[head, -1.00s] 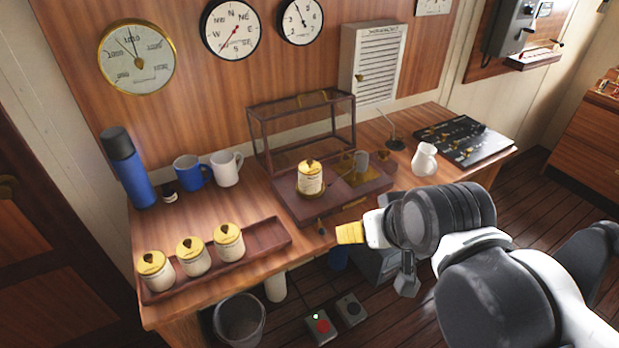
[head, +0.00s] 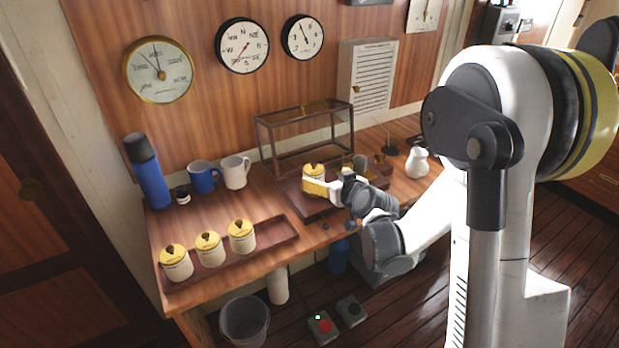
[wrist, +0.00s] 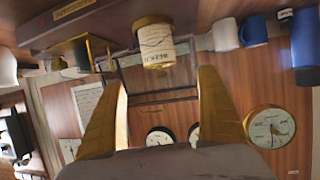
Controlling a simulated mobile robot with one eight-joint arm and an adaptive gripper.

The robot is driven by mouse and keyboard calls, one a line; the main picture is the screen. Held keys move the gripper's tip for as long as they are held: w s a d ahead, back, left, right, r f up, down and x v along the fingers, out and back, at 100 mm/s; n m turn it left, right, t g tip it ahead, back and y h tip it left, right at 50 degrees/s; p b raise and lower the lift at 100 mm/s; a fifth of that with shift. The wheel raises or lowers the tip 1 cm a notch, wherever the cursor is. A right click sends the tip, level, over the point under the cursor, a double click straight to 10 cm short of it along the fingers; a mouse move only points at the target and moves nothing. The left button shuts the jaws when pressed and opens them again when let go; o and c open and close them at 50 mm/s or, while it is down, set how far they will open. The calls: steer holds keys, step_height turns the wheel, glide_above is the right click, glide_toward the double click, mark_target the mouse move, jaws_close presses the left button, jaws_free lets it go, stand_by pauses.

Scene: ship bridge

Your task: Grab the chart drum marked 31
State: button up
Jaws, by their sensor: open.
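A cream chart drum with a brass lid (head: 314,171) stands on the dark-wood instrument base (head: 303,205), beside some brass parts. My gripper (head: 318,187) is open at this drum, its fingers partly covering it in the head view. In the wrist view, which is upside down, the drum (wrist: 155,45) shows just beyond and between the two open yellow fingertips (wrist: 165,78). Its label carries traces and small print; I cannot read a 31. Three similar drums, left (head: 177,264), middle (head: 210,250) and right (head: 242,237), stand in a wooden tray (head: 272,236); their marks are unreadable.
A blue flask (head: 150,175), blue mug (head: 202,175) and white mug (head: 235,172) stand at the back left. A white jug (head: 417,163) is at the right. A bin (head: 245,322) is on the floor.

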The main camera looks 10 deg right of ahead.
mark_target(316, 172)
steer(key=b+x, duration=0.3)
steer(key=x, duration=0.8)
steer(key=shift+s+d+f, duration=0.1)
steer(key=shift+s+f, duration=0.05)
steer(key=shift+f, duration=0.05)
steer(key=shift+s+r, duration=0.1)
steer(key=c, duration=1.4)
